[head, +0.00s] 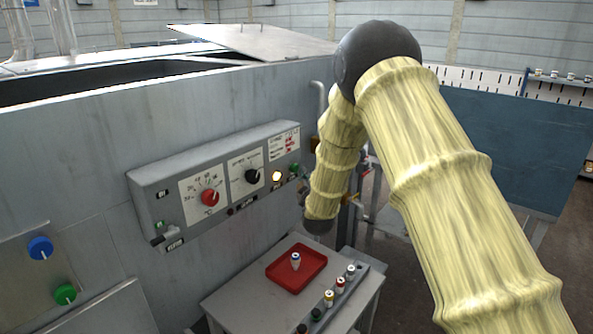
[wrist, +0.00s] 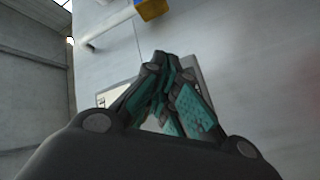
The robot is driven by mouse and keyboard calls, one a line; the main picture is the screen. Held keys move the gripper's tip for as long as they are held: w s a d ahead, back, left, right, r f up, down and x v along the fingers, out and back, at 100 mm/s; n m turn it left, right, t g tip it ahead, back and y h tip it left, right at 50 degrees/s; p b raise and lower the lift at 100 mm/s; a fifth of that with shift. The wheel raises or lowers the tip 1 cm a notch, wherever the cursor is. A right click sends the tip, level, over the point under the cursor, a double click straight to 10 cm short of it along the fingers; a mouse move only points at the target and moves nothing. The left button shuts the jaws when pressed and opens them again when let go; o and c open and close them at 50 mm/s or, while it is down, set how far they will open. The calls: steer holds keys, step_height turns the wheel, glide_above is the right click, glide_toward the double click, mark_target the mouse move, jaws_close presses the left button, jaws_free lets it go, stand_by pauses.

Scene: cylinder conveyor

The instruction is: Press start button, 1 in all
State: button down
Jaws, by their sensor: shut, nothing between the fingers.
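A grey control box (head: 230,225) is fixed to the metal wall in the head view. I cannot read which control is the start button. My gripper (wrist: 168,65) is shut and empty in the wrist view, pointing at the grey wall. Its fingers partly cover a pale plate (wrist: 120,92). In the head view my arm hangs right of the box, and the gripper cannot be made out.
A small grey table (head: 235,298) below the box bears a red tray (head: 278,283) with one small cylinder (head: 295,261) and a row of capped cylinders to its right. A blue knob (head: 40,248) and a green knob (head: 65,293) are at the lower left. A blue panel (head: 510,150) stands behind my arm.

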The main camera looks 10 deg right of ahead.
steer(key=shift+s+d, duration=0.1)
steer(key=s+d, duration=0.1)
steer(key=s, duration=0.1)
steer(key=s+d, duration=0.1)
steer(key=d, duration=0.1)
steer(key=shift+s+b, duration=0.35)
stand_by(0.6)
